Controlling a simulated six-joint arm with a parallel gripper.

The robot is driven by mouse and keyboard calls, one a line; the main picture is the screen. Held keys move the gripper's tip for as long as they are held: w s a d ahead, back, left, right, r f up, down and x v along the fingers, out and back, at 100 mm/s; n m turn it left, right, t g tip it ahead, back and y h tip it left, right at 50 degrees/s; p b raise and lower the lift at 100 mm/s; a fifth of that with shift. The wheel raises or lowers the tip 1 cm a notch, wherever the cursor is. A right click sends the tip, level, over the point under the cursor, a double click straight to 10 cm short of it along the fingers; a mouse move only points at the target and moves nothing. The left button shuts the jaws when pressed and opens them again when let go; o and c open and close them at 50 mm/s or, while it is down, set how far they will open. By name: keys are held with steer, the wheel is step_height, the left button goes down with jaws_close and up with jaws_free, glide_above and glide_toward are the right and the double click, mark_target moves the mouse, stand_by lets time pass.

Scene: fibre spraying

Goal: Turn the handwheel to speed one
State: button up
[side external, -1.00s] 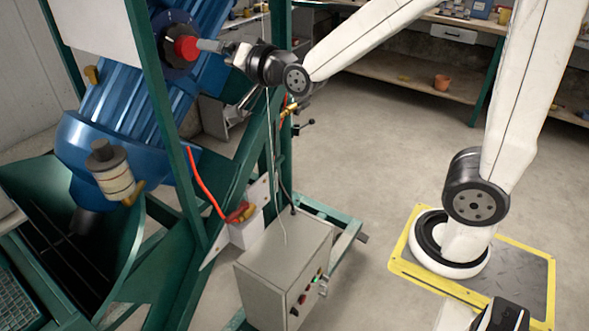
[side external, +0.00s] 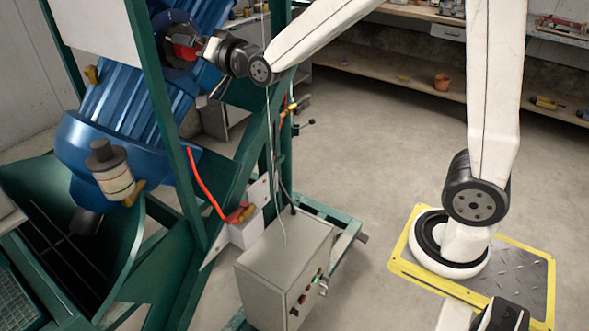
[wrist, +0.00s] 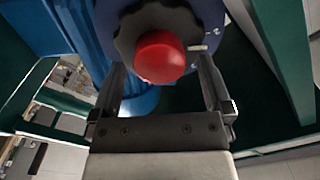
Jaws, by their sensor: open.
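The handwheel is a black lobed knob (wrist: 128,36) with a red round hub (wrist: 161,57), set on the blue machine. In the side external view the red hub (side external: 186,50) shows at the upper left, partly hidden by the wrist. My gripper (wrist: 167,85) is open in the wrist view, with one finger on each side of the red hub. I cannot tell whether the fingers touch the wheel. A small pale mark (wrist: 198,47) sits on the dark blue plate, right of the knob. In the side external view the gripper is close against the wheel.
A green frame post (side external: 172,130) stands right in front of the blue machine (side external: 125,110). A grey control box (side external: 285,265) with buttons stands below. The floor (side external: 380,170) between the box and my base is clear.

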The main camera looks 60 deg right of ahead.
steer(key=shift+w, duration=0.45)
steer(key=c, duration=1.2)
steer(key=shift+n, duration=0.3)
steer(key=n, duration=0.9)
steer(key=shift+n, duration=0.3)
